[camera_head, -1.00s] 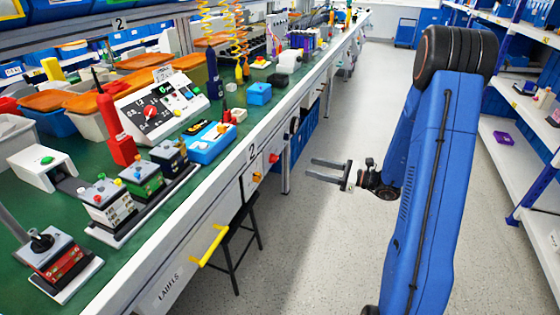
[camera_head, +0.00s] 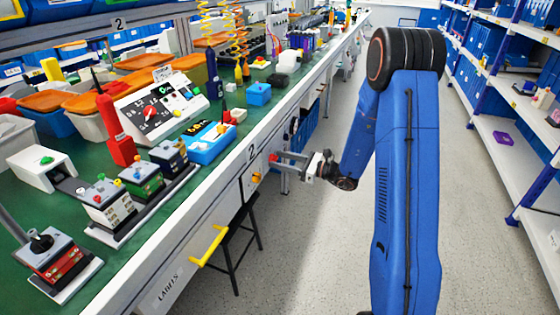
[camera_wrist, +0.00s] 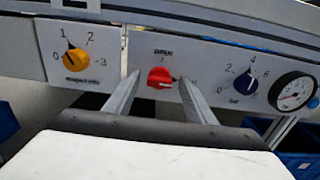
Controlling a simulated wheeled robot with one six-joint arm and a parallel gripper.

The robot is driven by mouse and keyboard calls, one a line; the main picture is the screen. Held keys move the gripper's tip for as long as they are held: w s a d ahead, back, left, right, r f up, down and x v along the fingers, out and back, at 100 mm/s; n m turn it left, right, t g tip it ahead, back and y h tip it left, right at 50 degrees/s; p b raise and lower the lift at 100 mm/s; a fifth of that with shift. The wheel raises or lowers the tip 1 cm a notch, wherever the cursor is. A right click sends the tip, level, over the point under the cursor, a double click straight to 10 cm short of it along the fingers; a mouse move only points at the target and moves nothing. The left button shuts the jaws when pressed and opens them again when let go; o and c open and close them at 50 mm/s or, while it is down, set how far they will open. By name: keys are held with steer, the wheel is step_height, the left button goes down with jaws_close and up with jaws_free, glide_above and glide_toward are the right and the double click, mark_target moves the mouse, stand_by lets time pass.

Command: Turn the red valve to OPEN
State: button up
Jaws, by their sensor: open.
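The red valve (camera_wrist: 160,77) is a small red knob on the white front panel of the bench. It has a pale mark toward its lower right and a label above that is too blurred to read. Some marking to its right is partly hidden by a finger. My gripper (camera_wrist: 160,84) is open, with one finger on each side of the knob in the wrist view; whether they touch it I cannot tell. In the head view the valve (camera_head: 273,158) shows just at the fingertips of my gripper (camera_head: 279,162).
A yellow-orange knob (camera_wrist: 76,58) with a numbered dial is left of the valve. A blue knob (camera_wrist: 246,84) and a round gauge (camera_wrist: 293,91) are to the right. A yellow handle (camera_head: 210,246) sticks out from the bench front. The aisle floor is clear.

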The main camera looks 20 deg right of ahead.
steer(key=shift+w+a, duration=0.15)
steer(key=c, duration=1)
steer(key=shift+c, duration=0.2)
steer(key=shift+n, duration=0.3)
steer(key=n, duration=0.4)
steer(key=shift+s+a+f+n, duration=0.1)
steer(key=shift+n, duration=3.2)
steer(key=shift+s+f+n, duration=0.1)
steer(key=shift+n, duration=3.2)
